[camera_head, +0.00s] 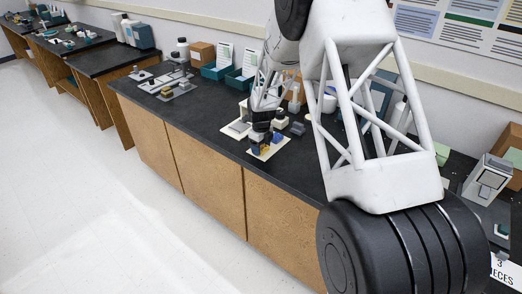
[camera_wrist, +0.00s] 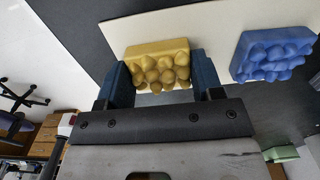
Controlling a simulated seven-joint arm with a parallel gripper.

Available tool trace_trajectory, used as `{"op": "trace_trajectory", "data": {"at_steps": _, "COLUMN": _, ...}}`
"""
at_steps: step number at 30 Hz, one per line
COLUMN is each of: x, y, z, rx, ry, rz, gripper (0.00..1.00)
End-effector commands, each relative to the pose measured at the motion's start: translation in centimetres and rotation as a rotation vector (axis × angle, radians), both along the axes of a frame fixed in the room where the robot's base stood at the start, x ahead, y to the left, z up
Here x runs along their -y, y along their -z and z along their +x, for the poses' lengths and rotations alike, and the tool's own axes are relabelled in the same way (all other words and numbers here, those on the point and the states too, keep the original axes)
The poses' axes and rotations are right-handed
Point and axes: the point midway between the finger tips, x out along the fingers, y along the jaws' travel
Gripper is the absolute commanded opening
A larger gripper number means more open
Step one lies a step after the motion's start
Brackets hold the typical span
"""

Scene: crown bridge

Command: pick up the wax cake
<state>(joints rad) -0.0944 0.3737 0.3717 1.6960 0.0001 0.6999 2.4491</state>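A yellow block with a bumpy, tooth-like side (camera_wrist: 158,62) sits on a pale card (camera_wrist: 88,36) in the wrist view. A similar blue bumpy block (camera_wrist: 273,55) stands apart to its right. The pictures do not show which block is the wax cake. My gripper (camera_wrist: 162,80) has one dark blue finger at each side of the yellow block, with little or no gap visible. I cannot tell whether the fingers press on it. In the head view my gripper (camera_head: 262,133) is low over the card, by the yellow block (camera_head: 265,149) and the blue block (camera_head: 277,138).
The black bench top (camera_head: 215,118) carries green card racks (camera_head: 216,71) and a brown box (camera_head: 202,52) behind. A small metal device (camera_head: 170,90) stands to the left. The bench's front edge is close to the card. My arm hides much of the right side.

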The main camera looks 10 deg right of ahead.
Motion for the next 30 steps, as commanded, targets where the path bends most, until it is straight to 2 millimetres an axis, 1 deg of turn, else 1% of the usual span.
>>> {"op": "trace_trajectory", "data": {"at_steps": 1, "x": 0.0, "y": 0.0, "z": 0.0, "rx": 0.000, "ry": 0.000, "rz": 0.000, "gripper": 0.53}}
{"op": "trace_trajectory", "data": {"at_steps": 3, "x": 0.0, "y": 0.0, "z": 0.0, "rx": 0.000, "ry": 0.000, "rz": 0.000, "gripper": 0.42}}
{"op": "trace_trajectory", "data": {"at_steps": 5, "x": 0.0, "y": 0.0, "z": 0.0, "rx": 0.000, "ry": 0.000, "rz": 0.000, "gripper": 0.34}}
{"op": "trace_trajectory", "data": {"at_steps": 12, "x": 0.0, "y": -0.1, "z": 0.0, "rx": 0.000, "ry": 0.000, "rz": 0.000, "gripper": 0.34}}
{"op": "trace_trajectory", "data": {"at_steps": 17, "x": 0.0, "y": -0.5, "z": 0.0, "rx": 0.001, "ry": 0.000, "rz": 0.000, "gripper": 0.34}}
{"op": "trace_trajectory", "data": {"at_steps": 23, "x": 0.0, "y": -2.0, "z": 0.0, "rx": 0.003, "ry": 0.000, "rz": 0.000, "gripper": 0.34}}
{"op": "trace_trajectory", "data": {"at_steps": 27, "x": 0.0, "y": -3.9, "z": 0.0, "rx": 0.002, "ry": 0.000, "rz": 0.001, "gripper": 0.34}}
{"op": "trace_trajectory", "data": {"at_steps": 30, "x": 0.1, "y": -3.7, "z": -1.4, "rx": 0.000, "ry": 0.000, "rz": 0.000, "gripper": 0.34}}
